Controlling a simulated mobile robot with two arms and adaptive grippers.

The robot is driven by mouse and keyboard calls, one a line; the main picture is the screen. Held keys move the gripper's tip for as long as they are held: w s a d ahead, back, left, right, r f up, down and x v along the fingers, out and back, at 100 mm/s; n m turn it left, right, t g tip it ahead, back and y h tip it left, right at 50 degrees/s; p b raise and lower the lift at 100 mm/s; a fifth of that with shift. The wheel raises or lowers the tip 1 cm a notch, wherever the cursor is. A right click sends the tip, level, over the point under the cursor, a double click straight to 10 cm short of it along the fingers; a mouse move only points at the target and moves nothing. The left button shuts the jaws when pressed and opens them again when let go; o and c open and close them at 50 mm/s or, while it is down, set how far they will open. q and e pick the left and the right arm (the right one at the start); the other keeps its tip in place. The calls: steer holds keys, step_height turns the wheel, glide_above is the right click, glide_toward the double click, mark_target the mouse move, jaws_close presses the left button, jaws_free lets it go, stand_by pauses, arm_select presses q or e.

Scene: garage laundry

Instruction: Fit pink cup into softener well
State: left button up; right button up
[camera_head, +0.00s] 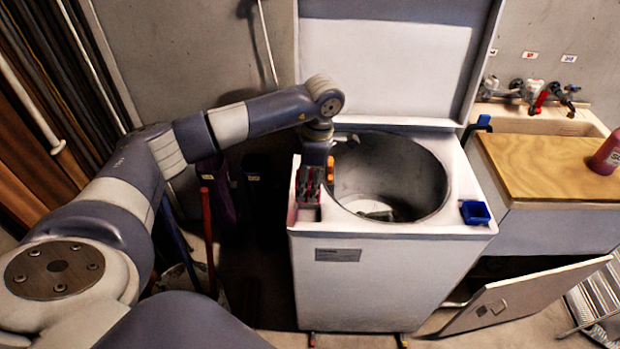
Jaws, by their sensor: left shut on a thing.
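The top-loading washer (345,275) stands with its lid up and its round drum open. My left gripper (309,187) points down over the front left corner of the washer top. It is shut on the pink cup, of which only small pink-red bits show between and beside the dark fingers. A small pale recess, which looks like the softener well (307,214), lies right under the fingertips. I cannot tell whether the cup is inside it or just above it. My right gripper is out of view.
A blue square cup (475,212) sits at the washer's front right corner. A wooden board (540,165) with a pink bottle (606,156) lies over the sink cabinet at right. A cabinet door (520,295) hangs open low at right. Tool handles (208,235) stand left of the washer.

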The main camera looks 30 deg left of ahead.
arm_select(q)
steer(key=shift+f+b, duration=0.4)
steer(key=shift+f, duration=0.25)
steer(key=shift+f+b, duration=1.55)
steer(key=shift+f, duration=0.25)
steer(key=shift+f+b, duration=1.2)
steer(key=shift+f, duration=0.4)
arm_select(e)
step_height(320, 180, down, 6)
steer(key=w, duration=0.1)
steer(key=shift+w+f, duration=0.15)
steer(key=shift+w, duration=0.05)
